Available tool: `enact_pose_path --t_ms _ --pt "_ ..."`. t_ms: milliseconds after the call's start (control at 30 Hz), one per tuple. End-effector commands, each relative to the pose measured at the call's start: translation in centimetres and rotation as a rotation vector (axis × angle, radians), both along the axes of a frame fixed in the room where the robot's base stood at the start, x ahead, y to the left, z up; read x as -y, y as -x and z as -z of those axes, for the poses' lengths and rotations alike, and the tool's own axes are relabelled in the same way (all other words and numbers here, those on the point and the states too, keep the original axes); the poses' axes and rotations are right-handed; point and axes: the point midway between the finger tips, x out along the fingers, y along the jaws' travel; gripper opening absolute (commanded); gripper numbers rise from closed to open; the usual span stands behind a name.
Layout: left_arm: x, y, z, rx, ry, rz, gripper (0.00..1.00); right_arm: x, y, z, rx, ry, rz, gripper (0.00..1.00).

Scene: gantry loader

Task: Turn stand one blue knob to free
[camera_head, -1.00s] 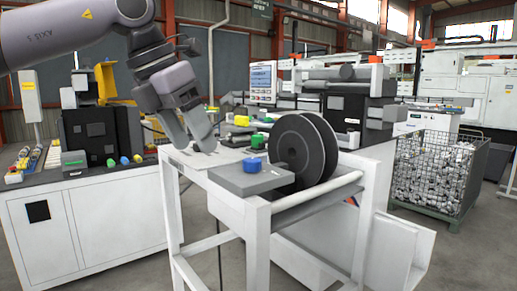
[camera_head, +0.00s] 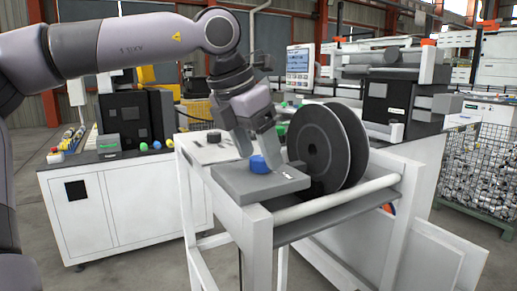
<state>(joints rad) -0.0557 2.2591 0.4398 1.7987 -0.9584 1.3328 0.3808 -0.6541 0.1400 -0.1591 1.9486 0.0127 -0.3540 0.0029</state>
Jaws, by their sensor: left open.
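The blue knob (camera_head: 260,164) sits on top of a grey box (camera_head: 232,184) at the front of a white stand (camera_head: 257,240). My left gripper (camera_head: 258,150) reaches down from the upper left, with its fingers just behind and above the blue knob. It is open, with nothing held. I cannot tell whether a finger touches the knob. A small white label (camera_head: 288,176) lies on the box to the right of the knob. The knob's pointing direction is too small to read. My right gripper is not in view.
Two large dark discs (camera_head: 313,150) stand upright right behind the grey box, close to my left gripper. A white rail (camera_head: 340,193) runs along the stand's front. A white cabinet (camera_head: 95,215) stands left. A wire crate (camera_head: 480,175) stands at right.

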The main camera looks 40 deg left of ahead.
Motion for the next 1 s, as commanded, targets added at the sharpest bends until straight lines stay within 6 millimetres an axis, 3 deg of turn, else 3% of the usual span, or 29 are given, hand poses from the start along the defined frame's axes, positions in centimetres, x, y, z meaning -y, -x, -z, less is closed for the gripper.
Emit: enact_pose_path --t_ms 333,367,500,533,1000 --pt "0.01 -0.26 0.66 0.001 0.000 0.000 0.67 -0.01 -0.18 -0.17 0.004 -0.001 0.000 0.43" --pt "0.01 -0.26 0.66 0.001 0.000 0.000 0.61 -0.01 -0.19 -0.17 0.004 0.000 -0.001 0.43" --pt "0.01 -0.25 0.64 0.001 0.000 0.000 0.15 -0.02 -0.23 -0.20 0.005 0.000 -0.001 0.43" --pt "0.00 -0.25 0.63 0.001 0.000 0.000 0.11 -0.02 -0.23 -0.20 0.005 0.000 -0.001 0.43" --pt "-0.09 -0.28 0.56 0.002 0.001 0.100 0.11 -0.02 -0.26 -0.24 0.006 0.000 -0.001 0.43"
